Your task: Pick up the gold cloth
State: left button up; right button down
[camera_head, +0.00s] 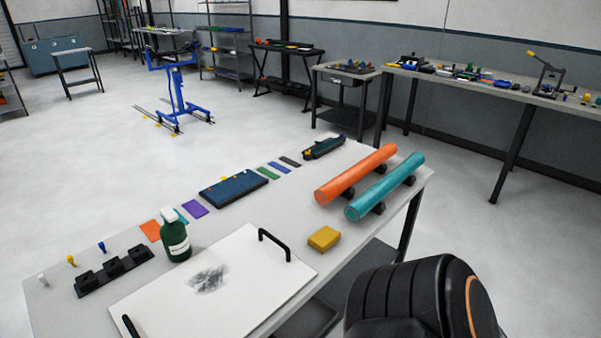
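The gold cloth (324,237) is a small folded yellow-gold block. It lies on the light grey table (225,216) near its front edge, right of the white board and left of the teal roll's near end. Nothing covers it. Neither of my grippers shows in the head view. A large black rounded part with an orange ring at the bottom right seems to be part of my own body.
An orange roll (356,174) and a teal roll (385,187) rest on black supports behind the cloth. A white board (245,275) with black handles and a dark green bottle (175,238) are to its left. Bare table surrounds the cloth.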

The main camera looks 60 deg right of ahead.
aim_at(326, 238)
jog(key=z, duration=2.25)
